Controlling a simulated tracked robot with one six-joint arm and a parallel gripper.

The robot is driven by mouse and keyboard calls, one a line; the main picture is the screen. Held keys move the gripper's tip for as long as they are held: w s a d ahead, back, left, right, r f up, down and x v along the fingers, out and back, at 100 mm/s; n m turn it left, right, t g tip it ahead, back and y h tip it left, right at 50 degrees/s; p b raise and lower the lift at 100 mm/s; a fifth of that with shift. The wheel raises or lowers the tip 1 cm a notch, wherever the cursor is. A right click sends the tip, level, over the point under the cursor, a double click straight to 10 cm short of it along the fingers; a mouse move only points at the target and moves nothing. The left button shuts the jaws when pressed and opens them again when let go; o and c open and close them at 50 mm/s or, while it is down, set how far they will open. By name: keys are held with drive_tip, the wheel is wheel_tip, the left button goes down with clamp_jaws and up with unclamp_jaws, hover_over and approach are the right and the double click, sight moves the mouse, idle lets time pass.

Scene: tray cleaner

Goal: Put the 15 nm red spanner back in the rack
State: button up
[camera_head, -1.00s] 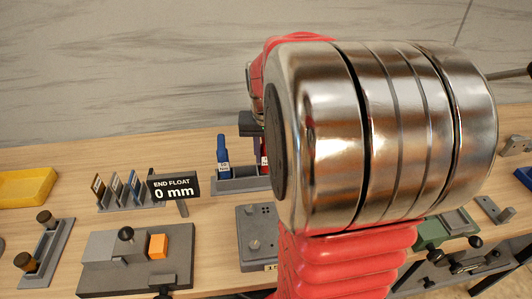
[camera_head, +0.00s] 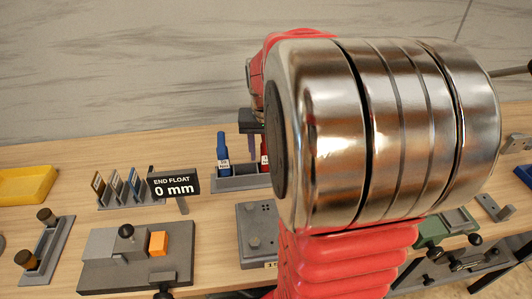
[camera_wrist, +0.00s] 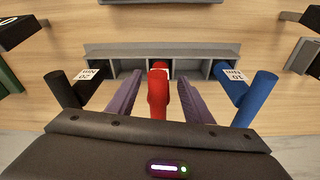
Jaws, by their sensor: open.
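The red spanner (camera_wrist: 158,92) stands in a middle slot of the grey rack (camera_wrist: 120,51) in the wrist view. My gripper (camera_wrist: 160,80) is open, with one purple finger on each side of the red spanner and a visible gap to each. No label can be read on the red spanner there. In the head view a sliver of the red spanner (camera_head: 264,152) shows at the rack (camera_head: 238,183), beside my gripper (camera_head: 250,145). My arm hides the rest of it and the rack's right end.
An "END FLOAT 0 mm" sign (camera_head: 174,186) stands beside the rack. A yellow tray (camera_head: 25,184) is far left.

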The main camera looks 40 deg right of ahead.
drive_tip(key=r, duration=0.4)
drive_tip(key=s+a+r, duration=0.1)
drive_tip(key=r, duration=0.8)
drive_tip(key=shift+s+a, duration=0.25)
drive_tip(key=shift+a, duration=0.05)
drive_tip(key=shift+s, duration=0.1)
